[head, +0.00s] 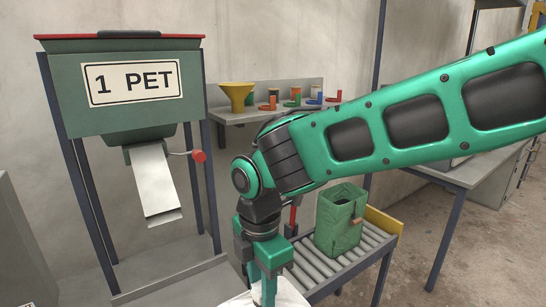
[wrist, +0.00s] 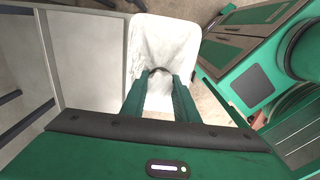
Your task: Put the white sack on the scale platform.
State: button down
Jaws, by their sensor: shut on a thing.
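The white sack (wrist: 165,45) hangs below my gripper in the wrist view, and my gripper (wrist: 160,78) is shut on a dark loop at its top. In the head view only the upper edge of the sack (head: 284,293) shows at the bottom of the picture, under my gripper (head: 265,285). A flat grey platform (head: 185,285) lies under the hopper at the left of the sack; it may be the scale platform, but I cannot tell for sure. In the wrist view a pale flat surface (wrist: 88,60) lies just left of the sack.
A green hopper marked "1 PET" (head: 120,90) with a metal chute (head: 155,185) stands at left. A green bag (head: 340,220) sits on a roller conveyor (head: 345,262) to the right. A shelf (head: 265,112) behind holds a yellow funnel (head: 237,95) and coloured parts.

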jog(key=w+d+f+m, duration=0.3)
jog(key=w+d+m, duration=0.4)
jog(key=d, duration=0.4)
jog(key=w+d+f+m, duration=0.3)
jog(key=w+d+m, duration=0.2)
jog(key=d+m, duration=0.4)
jog(key=w+d+f+m, duration=0.4)
jog(key=d+f, duration=0.2)
jog(key=f, duration=0.2)
jog(key=w+d+f+m, duration=0.4)
jog(key=w+d+f, duration=0.1)
jog(key=f, duration=0.4)
jog(key=shift+d+f+m, duration=0.2)
jog(key=shift+d+m, duration=0.2)
jog(key=shift+d, duration=0.4)
jog(key=shift+a, duration=0.1)
